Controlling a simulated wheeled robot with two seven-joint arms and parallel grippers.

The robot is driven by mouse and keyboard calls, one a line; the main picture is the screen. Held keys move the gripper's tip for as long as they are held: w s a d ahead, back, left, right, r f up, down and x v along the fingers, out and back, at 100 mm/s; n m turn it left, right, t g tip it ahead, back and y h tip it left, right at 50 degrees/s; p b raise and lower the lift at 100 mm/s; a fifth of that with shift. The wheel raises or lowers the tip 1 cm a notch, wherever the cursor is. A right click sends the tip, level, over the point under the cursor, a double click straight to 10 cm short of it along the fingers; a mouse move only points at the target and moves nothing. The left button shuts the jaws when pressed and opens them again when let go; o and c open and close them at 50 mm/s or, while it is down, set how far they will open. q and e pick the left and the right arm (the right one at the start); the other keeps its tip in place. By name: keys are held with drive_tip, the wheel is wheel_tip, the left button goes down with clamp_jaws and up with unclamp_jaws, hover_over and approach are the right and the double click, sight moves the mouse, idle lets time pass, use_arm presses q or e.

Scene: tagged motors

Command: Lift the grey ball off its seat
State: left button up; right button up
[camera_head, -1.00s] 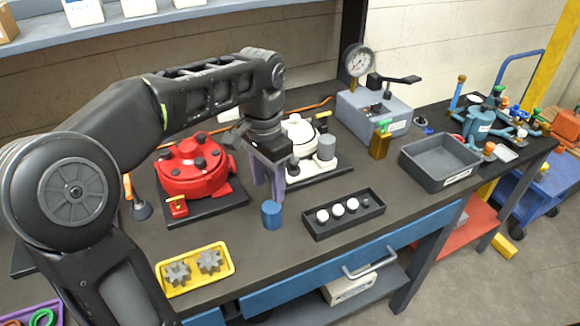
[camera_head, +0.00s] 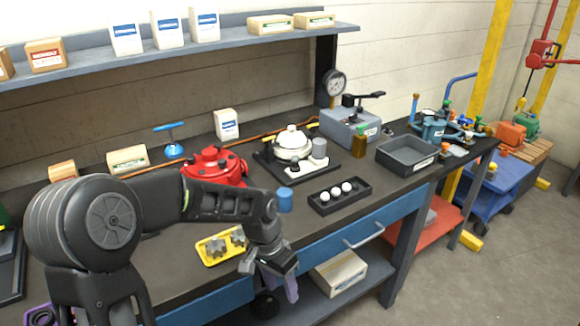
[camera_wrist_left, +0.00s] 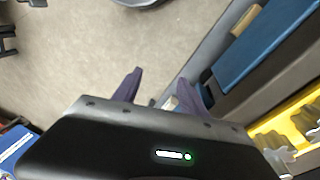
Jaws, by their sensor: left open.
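I cannot pick out a grey ball for certain. Three whitish balls (camera_head: 336,192) sit in a row in a black tray (camera_head: 322,211) on the bench; a small dark piece is in its right end. A white rounded part (camera_head: 292,139) tops the fixture on a black base behind the tray. My left gripper (camera_head: 279,287) is open and empty, pointing down in front of the bench's blue drawer front, left of and nearer than the tray. In the left wrist view its fingers (camera_wrist_left: 157,90) are apart over bare floor. My right gripper is not in view.
A blue cylinder (camera_head: 285,199) and a yellow tray (camera_head: 213,258) with grey gears stand near the bench's front edge. A red housing (camera_head: 215,165) is behind. A grey bin (camera_head: 407,145) and a gauge box (camera_head: 349,127) stand to the right.

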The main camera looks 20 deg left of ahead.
use_arm(q)
drive_tip(key=s+d+f+n+h, duration=0.1)
drive_tip(key=s+d+f, duration=0.2)
drive_tip(key=d+f, duration=0.35)
drive_tip(key=s+d+f+n+h, duration=0.1)
drive_tip(key=s+d+f, duration=0.2)
drive_tip(key=f, duration=0.7)
drive_tip(key=s+d+f+n, duration=0.1)
drive_tip(key=s+d+f, duration=0.1)
drive_tip(key=s+f, duration=0.2)
drive_tip(key=s+d+f+n, duration=0.2)
drive_tip(key=s+d+f, duration=0.1)
drive_tip(key=s, duration=0.6)
drive_tip(key=shift+x, duration=0.75)
drive_tip(key=shift+s, duration=0.1)
drive_tip(key=shift+c, duration=0.5)
